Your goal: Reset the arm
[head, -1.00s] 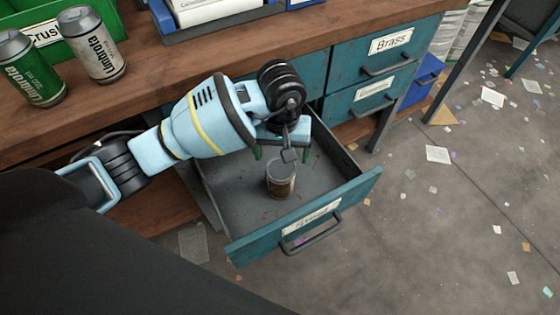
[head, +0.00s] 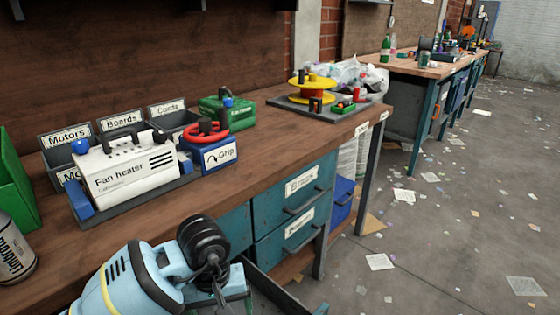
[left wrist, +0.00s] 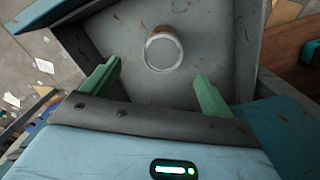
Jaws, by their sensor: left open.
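My left arm comes in at the bottom of the head view, and its gripper (head: 236,297) is partly cut off by the frame's lower edge. In the left wrist view the gripper (left wrist: 155,92) is open, with its two green fingers apart and nothing between them. A tin can (left wrist: 162,50) stands in the open grey drawer (left wrist: 215,45), just beyond the fingertips and apart from them. In the head view only a small part of the open drawer (head: 272,290) shows, and the can is out of view. My right gripper is in neither view.
A fan heater (head: 125,172), labelled bins (head: 122,124) and a Grip box (head: 218,153) stand on the wooden workbench (head: 265,150). Shut teal drawers (head: 295,190) are below. A silver can (head: 14,248) is at the left. The littered floor (head: 440,220) at right is open.

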